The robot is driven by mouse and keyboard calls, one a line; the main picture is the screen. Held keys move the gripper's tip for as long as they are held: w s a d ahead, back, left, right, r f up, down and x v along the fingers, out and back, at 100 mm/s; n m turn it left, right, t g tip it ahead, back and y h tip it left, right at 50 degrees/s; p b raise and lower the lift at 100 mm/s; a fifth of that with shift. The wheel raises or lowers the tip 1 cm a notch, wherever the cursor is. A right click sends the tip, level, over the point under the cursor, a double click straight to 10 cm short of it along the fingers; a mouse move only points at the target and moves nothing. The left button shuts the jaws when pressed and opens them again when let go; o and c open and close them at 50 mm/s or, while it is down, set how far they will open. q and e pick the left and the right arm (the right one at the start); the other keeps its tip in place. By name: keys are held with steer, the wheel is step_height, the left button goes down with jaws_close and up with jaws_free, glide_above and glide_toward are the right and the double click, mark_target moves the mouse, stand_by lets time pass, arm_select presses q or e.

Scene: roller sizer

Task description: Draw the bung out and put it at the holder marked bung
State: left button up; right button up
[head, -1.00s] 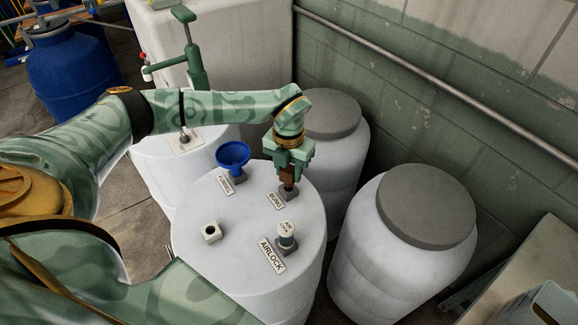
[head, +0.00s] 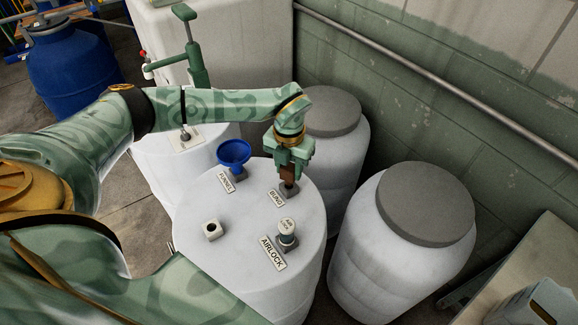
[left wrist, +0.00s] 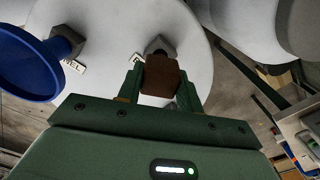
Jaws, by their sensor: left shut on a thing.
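The brown bung (head: 288,175) is between the fingers of my left gripper (head: 289,170), which is shut on it. The bung also shows in the left wrist view (left wrist: 161,77), between the green fingers (left wrist: 160,85). It is right over the grey holder (head: 290,188) by the BUNG label (head: 277,197) on the white drum (head: 245,270). I cannot tell whether the bung touches the holder or how deep it sits. A pale square socket (head: 211,230) with a dark open hole is at the left of the drum top. My right gripper does not show.
A blue funnel (head: 234,153) stands in its holder left of the bung. The airlock (head: 287,232) stands in front of it. Grey-lidded drums (head: 427,206) are at the right and behind. A green pump (head: 192,60) rises at the back left.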

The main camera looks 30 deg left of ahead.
mark_target(289, 176)
arm_select(q)
steer(key=shift+p, duration=0.55)
stand_by(0.6)
steer(key=shift+f+b, duration=0.75)
steer(key=shift+f, duration=1)
steer(key=o, duration=1)
steer(key=shift+o, duration=0.2)
step_height(289, 176, up, 16)
steer(key=p, duration=0.2)
steer(key=shift+r+p, duration=0.2)
steer(key=shift+p, duration=0.15)
